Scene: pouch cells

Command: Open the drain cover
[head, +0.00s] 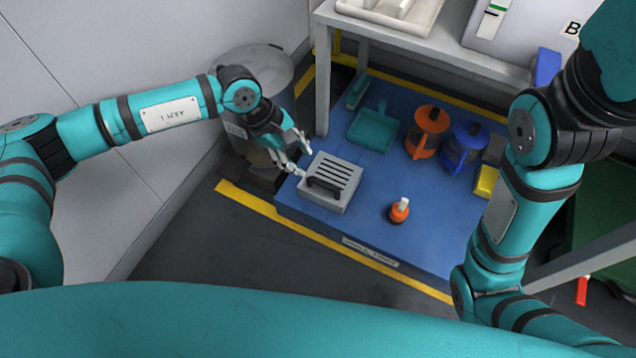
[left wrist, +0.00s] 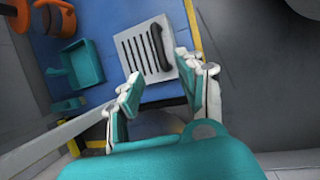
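The drain cover (head: 332,170) is a light grey slotted grate on a grey block, on the left part of the blue mat. It looks flat, with a black bar handle (head: 323,187) along its near side. In the left wrist view the cover (left wrist: 140,52) and handle (left wrist: 160,47) lie just beyond the fingers. My left gripper (head: 305,162) is at the cover's left side in the head view, open and empty. Its spread fingers (left wrist: 160,70) also show in the left wrist view; contact with the cover cannot be told. My right gripper is out of view.
An orange-and-white item (head: 399,211) stands right of the cover. A teal dustpan (head: 373,129), orange jug (head: 427,131) and blue jug (head: 463,147) stand behind. A table (head: 440,43) overhangs the blue mat (head: 360,232). A grey bin (head: 246,146) is behind my left gripper.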

